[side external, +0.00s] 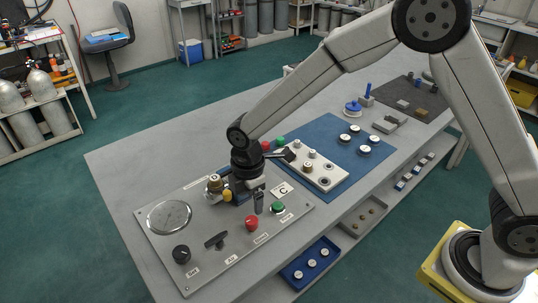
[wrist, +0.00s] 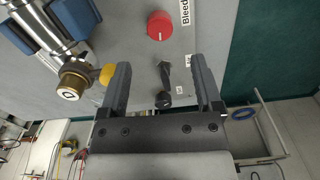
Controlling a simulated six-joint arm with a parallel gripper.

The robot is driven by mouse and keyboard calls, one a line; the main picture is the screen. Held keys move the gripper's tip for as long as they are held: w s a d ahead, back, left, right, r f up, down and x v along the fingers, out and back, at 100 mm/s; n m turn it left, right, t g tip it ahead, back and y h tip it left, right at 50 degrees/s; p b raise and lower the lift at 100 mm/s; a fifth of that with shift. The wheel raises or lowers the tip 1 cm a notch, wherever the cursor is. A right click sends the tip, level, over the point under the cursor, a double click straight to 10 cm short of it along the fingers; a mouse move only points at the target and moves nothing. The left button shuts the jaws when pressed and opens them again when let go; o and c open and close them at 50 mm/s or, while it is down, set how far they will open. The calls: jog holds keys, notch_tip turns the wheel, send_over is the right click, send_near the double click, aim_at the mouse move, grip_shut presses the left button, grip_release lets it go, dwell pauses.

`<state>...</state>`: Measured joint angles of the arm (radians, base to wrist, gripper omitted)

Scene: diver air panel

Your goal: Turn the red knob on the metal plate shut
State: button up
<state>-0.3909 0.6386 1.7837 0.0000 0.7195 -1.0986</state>
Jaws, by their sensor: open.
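The red knob (side external: 252,223) sits on the grey metal plate (side external: 222,253), with a green knob to its upper right and a black T-handle to its left. In the wrist view the red knob (wrist: 160,25) shows a white pointer line and lies beyond my fingertips, near a "Bleed" label. My gripper (side external: 249,200) points down over the plate, a little behind the red knob in the side view. In the wrist view my gripper (wrist: 160,63) is open with nothing held. A black lever (wrist: 165,82) shows between its fingers; I cannot tell its height below them.
A brass fitting (side external: 214,183) and yellow knob (side external: 227,196) stand close left of my gripper. The plate also carries a gauge (side external: 169,217), black knob (side external: 181,254), T-handle (side external: 215,240) and green knob (side external: 277,208). A blue mat (side external: 340,180) with parts lies to the right.

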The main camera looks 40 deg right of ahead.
aim_at(251, 219)
jog(key=shift+n, duration=0.8)
jog(key=shift+f, duration=0.15)
jog(key=shift+f, duration=3.75)
grip_shut()
